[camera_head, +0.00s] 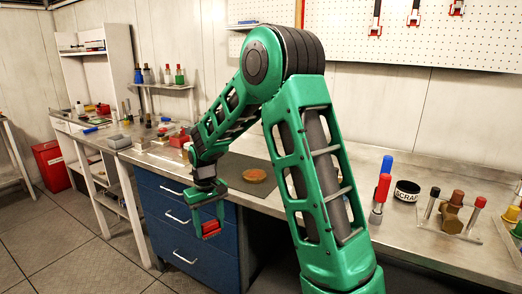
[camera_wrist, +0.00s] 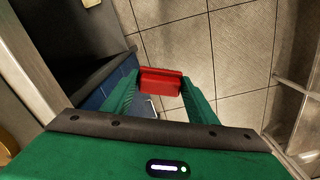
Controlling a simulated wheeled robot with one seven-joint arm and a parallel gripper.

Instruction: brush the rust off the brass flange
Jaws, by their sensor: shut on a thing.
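The brass flange (camera_head: 255,175) is a flat round disc with an orange-brown, rusty-looking top. It lies on a dark mat (camera_head: 232,178) on the bench. My gripper (camera_head: 209,226) hangs in front of the blue drawers, lower than the bench top and to the left of the flange, apart from it. It is shut on a red block-shaped thing (camera_head: 212,229), which may be the brush; no bristles can be made out. In the wrist view the red thing (camera_wrist: 160,81) sits between the green fingertips, above the floor. The flange is not clearly seen there.
The blue drawer cabinet (camera_head: 168,222) stands under the steel bench. Red and blue bottles, a black SCRAP cup (camera_head: 406,191) and a fixture with posts (camera_head: 452,212) stand to the right. Small parts crowd the bench's left part. A red bin (camera_head: 51,167) stands on otherwise open floor.

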